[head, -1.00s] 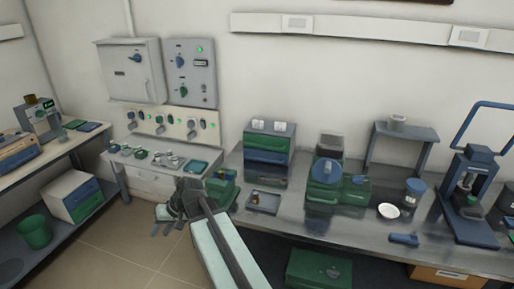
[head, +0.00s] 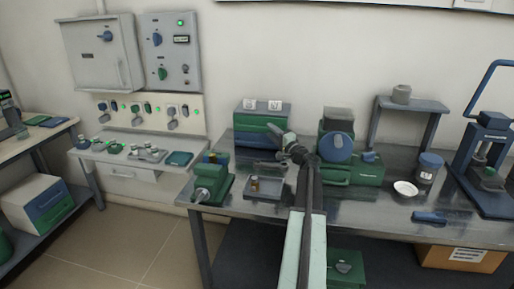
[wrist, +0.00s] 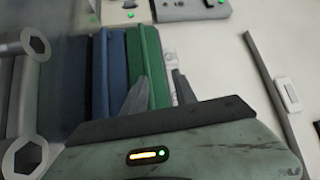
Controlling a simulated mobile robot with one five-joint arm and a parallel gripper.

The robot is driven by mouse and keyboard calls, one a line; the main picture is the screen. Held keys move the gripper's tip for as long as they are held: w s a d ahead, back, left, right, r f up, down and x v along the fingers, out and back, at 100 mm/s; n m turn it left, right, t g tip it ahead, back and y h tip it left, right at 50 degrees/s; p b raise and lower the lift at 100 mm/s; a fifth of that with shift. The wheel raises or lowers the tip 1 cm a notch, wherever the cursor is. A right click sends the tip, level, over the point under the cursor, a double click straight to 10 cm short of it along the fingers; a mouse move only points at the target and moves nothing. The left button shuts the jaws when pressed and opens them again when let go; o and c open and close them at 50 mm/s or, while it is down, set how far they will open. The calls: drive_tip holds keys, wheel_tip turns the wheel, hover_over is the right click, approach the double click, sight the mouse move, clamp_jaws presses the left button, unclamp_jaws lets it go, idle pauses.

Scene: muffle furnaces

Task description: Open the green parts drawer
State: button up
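The small drawer unit (head: 286,109) stands at the back of the steel bench, against the wall. Its green parts drawer (head: 254,122) is the upper one, above a blue drawer (head: 250,138), and looks closed. My gripper (head: 268,148) is in front of the unit and hides part of its front. In the wrist view the unit is turned on its side: the green drawer (wrist: 143,52) stands right of the blue drawer (wrist: 112,70).
A green machine with a blue disc (head: 336,147) stands just right of my arm. A shallow tray (head: 262,195) and a green vice-like device (head: 210,183) are at the bench's front left. A grey raised shelf (head: 412,104) stands further right. Wall control boxes (head: 172,52) are at left.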

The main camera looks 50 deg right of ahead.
sight(262, 119)
drive_tip(key=w+d+f, duration=0.1)
drive_tip(key=w, duration=0.6)
drive_tip(key=shift+w+d+f, duration=0.2)
drive_tip(key=shift+w+f, duration=0.15)
drive_tip(key=shift+w, duration=0.05)
clamp_jaws()
idle(1.2)
